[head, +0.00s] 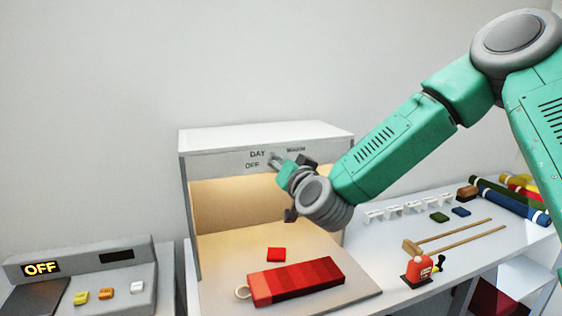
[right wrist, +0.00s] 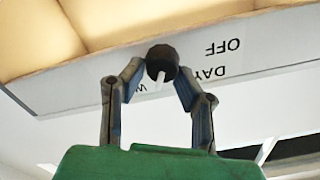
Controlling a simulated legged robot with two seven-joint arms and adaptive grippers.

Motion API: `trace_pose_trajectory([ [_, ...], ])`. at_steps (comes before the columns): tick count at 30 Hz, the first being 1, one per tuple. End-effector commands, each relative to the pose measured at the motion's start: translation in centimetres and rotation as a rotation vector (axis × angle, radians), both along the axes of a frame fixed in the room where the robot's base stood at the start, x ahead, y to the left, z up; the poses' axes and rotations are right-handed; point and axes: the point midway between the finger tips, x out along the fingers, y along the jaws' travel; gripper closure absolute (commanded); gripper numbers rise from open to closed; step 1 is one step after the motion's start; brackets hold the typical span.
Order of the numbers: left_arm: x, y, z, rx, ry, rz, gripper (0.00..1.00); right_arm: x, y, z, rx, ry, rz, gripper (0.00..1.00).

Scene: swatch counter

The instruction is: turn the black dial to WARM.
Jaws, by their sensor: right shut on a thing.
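The black dial (right wrist: 162,62) sits on the front fascia of the white light booth (head: 214,142). In the right wrist view, upside down, its white pointer lies between the DAY label (right wrist: 213,73) and a partly hidden label starting with W (right wrist: 140,88), closer to the W. The OFF label (right wrist: 222,46) is farther round. My right gripper (right wrist: 160,70) is shut on the dial, one finger on each side. In the head view my right gripper (head: 284,164) is at the fascia and hides the dial. My left gripper is not in view.
A red graded swatch strip (head: 298,282) and a small red chip (head: 276,254) lie on the booth floor. At left stands a grey console (head: 60,262) lit OFF, with coloured buttons. At right are a red stamp-like thing (head: 417,272), wooden sticks (head: 455,236) and fabric rolls (head: 510,204).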

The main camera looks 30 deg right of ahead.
Motion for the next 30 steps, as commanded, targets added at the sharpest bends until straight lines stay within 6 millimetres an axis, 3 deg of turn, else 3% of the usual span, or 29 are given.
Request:
trace_pose_trajectory([
  [5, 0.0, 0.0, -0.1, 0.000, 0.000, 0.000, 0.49, -0.1, 0.0, -0.3, 0.003, 0.004, 0.000, 1.00],
  [6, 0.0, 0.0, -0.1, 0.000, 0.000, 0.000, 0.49, -0.1, 0.0, -0.3, 0.004, 0.005, 0.001, 0.62],
  [7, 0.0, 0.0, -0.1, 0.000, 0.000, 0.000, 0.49, -0.1, 0.0, -0.3, 0.004, 0.004, 0.000, 0.53],
  [19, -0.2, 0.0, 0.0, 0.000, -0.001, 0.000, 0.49, -0.7, 0.2, -0.1, 0.005, 0.002, 0.001, 0.53],
  [30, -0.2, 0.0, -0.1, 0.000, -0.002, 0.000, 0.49, -6.1, 1.4, -0.3, 0.004, 0.004, 0.001, 0.53],
])
